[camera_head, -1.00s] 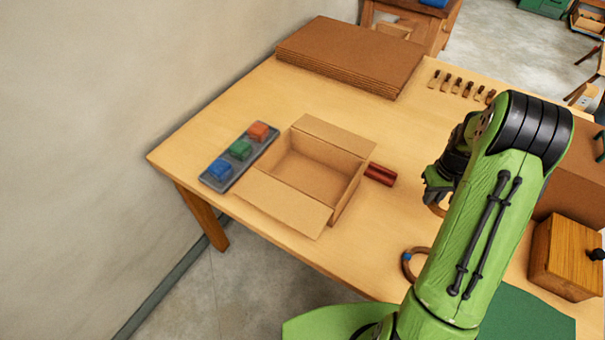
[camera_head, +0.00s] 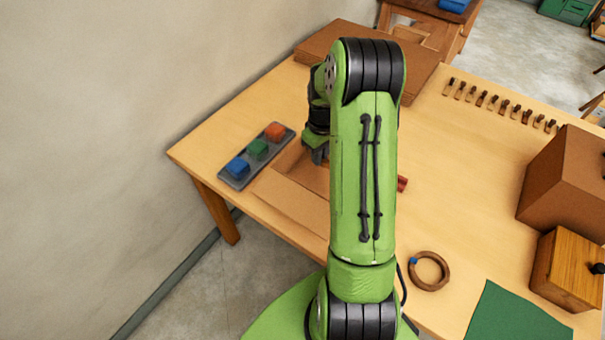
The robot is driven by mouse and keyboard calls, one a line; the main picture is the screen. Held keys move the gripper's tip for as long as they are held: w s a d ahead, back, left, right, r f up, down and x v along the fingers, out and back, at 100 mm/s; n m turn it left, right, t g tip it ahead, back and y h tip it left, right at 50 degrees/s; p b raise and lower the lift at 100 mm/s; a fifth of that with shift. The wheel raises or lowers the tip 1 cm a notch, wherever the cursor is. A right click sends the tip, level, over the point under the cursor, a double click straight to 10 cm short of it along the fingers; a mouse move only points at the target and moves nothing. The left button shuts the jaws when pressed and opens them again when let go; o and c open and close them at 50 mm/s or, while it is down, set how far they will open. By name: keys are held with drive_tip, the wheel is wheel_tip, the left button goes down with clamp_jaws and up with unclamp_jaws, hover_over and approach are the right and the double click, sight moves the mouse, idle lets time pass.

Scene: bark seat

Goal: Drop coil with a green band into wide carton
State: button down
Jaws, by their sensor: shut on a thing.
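The wide carton (camera_head: 291,203) stands open on the table, its near flap folded out; my arm hides its right part. My gripper (camera_head: 318,155) is above the carton's far left part, fingers pointing down. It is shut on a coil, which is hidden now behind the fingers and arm. A brown ring showed under the gripper earlier; I cannot see its band colour. Another coil, with a blue band (camera_head: 429,270), lies flat on the table right of my arm.
A grey tray with blue, green and red blocks (camera_head: 257,150) lies left of the carton. A cardboard stack (camera_head: 420,62) is behind. A red object (camera_head: 402,184) shows beside my arm. A brown box (camera_head: 567,180) and wooden box (camera_head: 568,268) stand at right.

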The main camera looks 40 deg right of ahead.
wheel_tip(320, 180, down, 6)
drive_tip(key=b, duration=0.4)
drive_tip(key=c, duration=1)
unclamp_jaws()
drive_tip(key=shift+c, duration=0.2)
drive_tip(key=shift+r, duration=0.1)
wheel_tip(320, 180, up, 16)
drive_tip(key=p, duration=0.1)
